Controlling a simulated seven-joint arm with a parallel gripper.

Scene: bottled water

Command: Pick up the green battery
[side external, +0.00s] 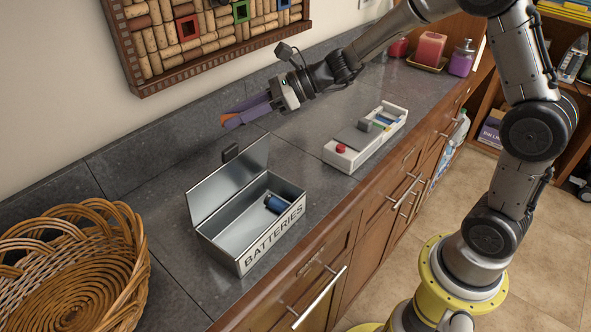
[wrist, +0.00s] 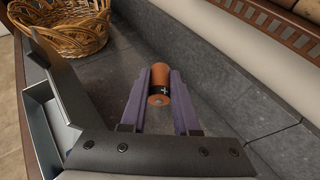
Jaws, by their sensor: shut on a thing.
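My gripper (side external: 238,115) hangs in the air above the counter, behind the metal box. In the wrist view its purple fingers are shut on a battery with a copper-orange body and a black end (wrist: 159,88). Its orange end also shows at the fingertips in the side view (side external: 230,123). A dark blue battery (side external: 276,203) lies inside the open metal box labelled BATTERIES (side external: 222,232). A small white and grey device (side external: 345,158) with a red button stands on the counter. Green and yellow colours show in its far part, too small to identify. No clearly green battery is visible.
A wicker basket (side external: 75,265) stands at the front left, and the box's raised lid (side external: 228,180) stands up beside my gripper's area. Red and purple candles (side external: 430,48) stand at the far end. Counter between box and device is clear.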

